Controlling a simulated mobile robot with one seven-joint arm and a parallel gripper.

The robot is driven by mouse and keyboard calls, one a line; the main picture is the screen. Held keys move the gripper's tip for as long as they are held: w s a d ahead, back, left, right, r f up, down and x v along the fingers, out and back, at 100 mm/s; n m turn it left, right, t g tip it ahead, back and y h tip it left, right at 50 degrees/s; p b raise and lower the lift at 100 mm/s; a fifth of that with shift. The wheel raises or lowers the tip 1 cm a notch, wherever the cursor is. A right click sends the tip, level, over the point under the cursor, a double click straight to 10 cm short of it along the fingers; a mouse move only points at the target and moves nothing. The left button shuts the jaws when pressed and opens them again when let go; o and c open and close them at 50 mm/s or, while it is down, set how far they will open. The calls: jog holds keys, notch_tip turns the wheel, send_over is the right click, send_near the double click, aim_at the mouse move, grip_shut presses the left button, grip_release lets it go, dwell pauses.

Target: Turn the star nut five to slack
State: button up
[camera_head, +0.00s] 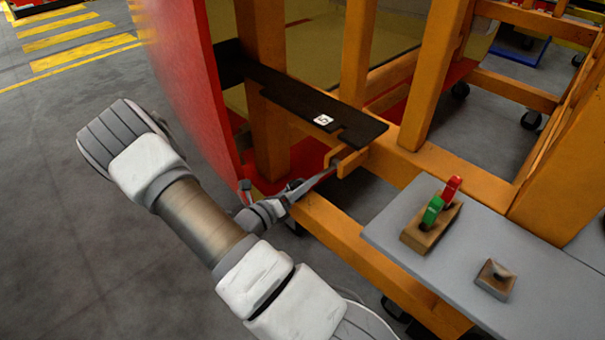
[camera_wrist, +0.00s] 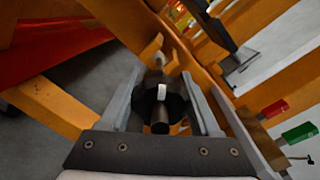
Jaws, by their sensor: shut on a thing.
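The star nut (camera_wrist: 174,106) is a dark knob with a white mark on its face, seen in the wrist view between my fingers, with a dark rod end toward the camera. My gripper (camera_wrist: 161,78) has one finger on each side of the nut and is shut on it. The nut cannot be made out in the head view. How far it is turned cannot be told.
Orange frame beams (camera_head: 352,215) surround the spot, and a red panel (camera_head: 188,75) stands close on the left. A grey shelf (camera_head: 450,285) on the right carries a block with red (camera_head: 452,188) and green (camera_head: 432,211) levers and a small knob (camera_head: 495,276).

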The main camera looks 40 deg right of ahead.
jog(key=n+p, duration=0.4)
jog(key=shift+r+n, duration=0.15)
jog(key=shift+n, duration=0.25)
jog(key=n+p, duration=0.2)
jog(key=n, duration=0.1)
jog(key=n+p, duration=0.1)
jog(key=n, duration=0.1)
jog(key=shift+f+y, duration=0.3)
jog(key=shift+y, duration=0.1)
jog(key=shift+n, duration=0.3)
jog(key=o, duration=1.4)
jog(key=s+a, duration=0.1)
jog(key=a, duration=0.4)
jog(key=s+a+r, duration=0.1)
jog(key=a, duration=1.1)
jog(key=shift+s+a+r, duration=0.1)
jog(key=shift+s+r, duration=0.15)
jog(key=shift+s, duration=0.15)
